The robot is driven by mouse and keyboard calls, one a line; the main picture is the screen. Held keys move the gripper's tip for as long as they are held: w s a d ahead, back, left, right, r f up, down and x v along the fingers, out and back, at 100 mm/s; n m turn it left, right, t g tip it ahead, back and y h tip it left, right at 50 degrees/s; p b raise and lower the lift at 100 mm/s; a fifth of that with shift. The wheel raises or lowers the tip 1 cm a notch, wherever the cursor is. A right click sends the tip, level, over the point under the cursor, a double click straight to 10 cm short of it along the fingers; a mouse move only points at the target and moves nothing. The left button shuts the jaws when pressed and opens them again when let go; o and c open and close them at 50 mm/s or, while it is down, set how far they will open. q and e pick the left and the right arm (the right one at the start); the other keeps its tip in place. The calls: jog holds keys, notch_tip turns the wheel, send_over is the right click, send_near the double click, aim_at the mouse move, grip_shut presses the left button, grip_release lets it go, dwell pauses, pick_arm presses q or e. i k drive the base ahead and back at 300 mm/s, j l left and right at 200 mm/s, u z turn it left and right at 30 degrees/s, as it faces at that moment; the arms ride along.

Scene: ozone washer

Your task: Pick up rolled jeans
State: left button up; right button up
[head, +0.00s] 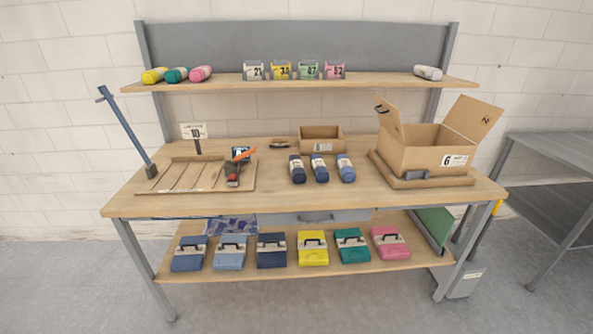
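Three rolled jeans stand in a row on the middle of the workbench top. The left one is dark navy (297,171), the middle one is navy (319,170), and the right one is lighter blue (346,170). Each has a pale band or label near its upper part. Nothing is touching them from above. Neither of my grippers shows in the head view.
An open cardboard box (428,151) stands on the right of the bench. A small open carton (321,139) sits behind the jeans. A wooden tray (182,176), orange-handled tool (233,172) and upright blue bar (128,134) are left. Folded bundles (313,248) line the lower shelf.

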aim_at(296, 168)
jog(key=i+l+z, duration=0.25)
jog(key=i+l, duration=0.3)
jog(key=i+l+z, duration=0.2)
jog(key=i+l, duration=0.2)
jog(key=i, duration=0.2)
